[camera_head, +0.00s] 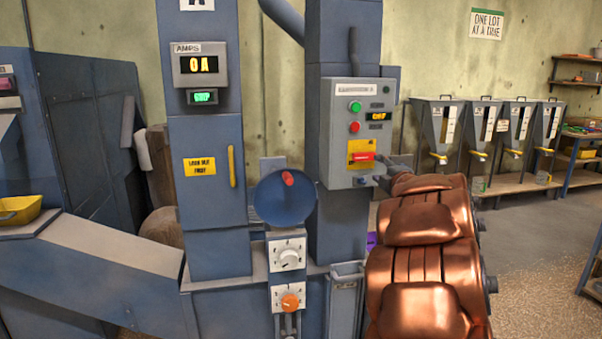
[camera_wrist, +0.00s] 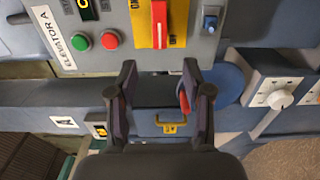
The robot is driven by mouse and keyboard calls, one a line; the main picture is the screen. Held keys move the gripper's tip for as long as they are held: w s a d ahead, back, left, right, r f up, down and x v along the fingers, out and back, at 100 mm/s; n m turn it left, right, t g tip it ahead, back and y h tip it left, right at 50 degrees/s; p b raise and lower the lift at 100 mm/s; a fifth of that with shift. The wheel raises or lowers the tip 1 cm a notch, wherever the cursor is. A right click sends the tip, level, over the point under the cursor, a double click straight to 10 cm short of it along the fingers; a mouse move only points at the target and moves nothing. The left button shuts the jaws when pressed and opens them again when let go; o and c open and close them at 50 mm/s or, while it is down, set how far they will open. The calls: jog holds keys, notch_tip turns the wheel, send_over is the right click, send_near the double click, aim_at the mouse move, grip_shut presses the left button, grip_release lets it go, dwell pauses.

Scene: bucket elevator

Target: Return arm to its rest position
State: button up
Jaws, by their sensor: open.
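My arm (camera_head: 420,240), copper-coloured, reaches from the bottom of the head view up to the grey control panel (camera_head: 343,105). My gripper (camera_wrist: 158,82) is open and empty in the wrist view, its two dark fingers apart just below the panel's lower edge. In the head view the gripper is small and mostly hidden behind my arm, at the panel's lower right. The panel carries a red handle on a yellow plate (camera_head: 361,154), which also shows above the fingers in the wrist view (camera_wrist: 159,24). I cannot tell whether a finger touches anything.
A blue handwheel (camera_head: 283,197) with a red knob stands left of my arm, above two dials (camera_head: 289,257). The blue elevator column (camera_head: 205,135) shows 0 A. Several hoppers (camera_head: 438,130) line the right wall. Open floor (camera_head: 540,230) lies right of my arm.

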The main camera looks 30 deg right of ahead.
dwell(0.3)
jog(key=s+a+f+m+g+y, duration=0.1)
jog(key=s+a+f+m+g, duration=0.4)
jog(key=s+a+f, duration=0.5)
jog(key=s+a+f+m+g+y, duration=0.1)
jog(key=s+a+f+m+g, duration=0.45)
jog(key=a, duration=0.85)
jog(key=s+a+f+m+g+y, duration=0.1)
jog(key=s+a+f+m+g, duration=0.35)
jog(key=s+a+f, duration=0.5)
jog(key=s+a+g+y, duration=0.3)
jog(key=s+a+g, duration=0.2)
jog(key=s+a, duration=0.95)
notch_tip(320, 180, up, 13)
jog(key=w+d+t+p, duration=0.1)
jog(key=p, duration=1.1)
jog(key=shift+d+n+p, duration=0.15)
jog(key=shift+n+p, duration=0.15)
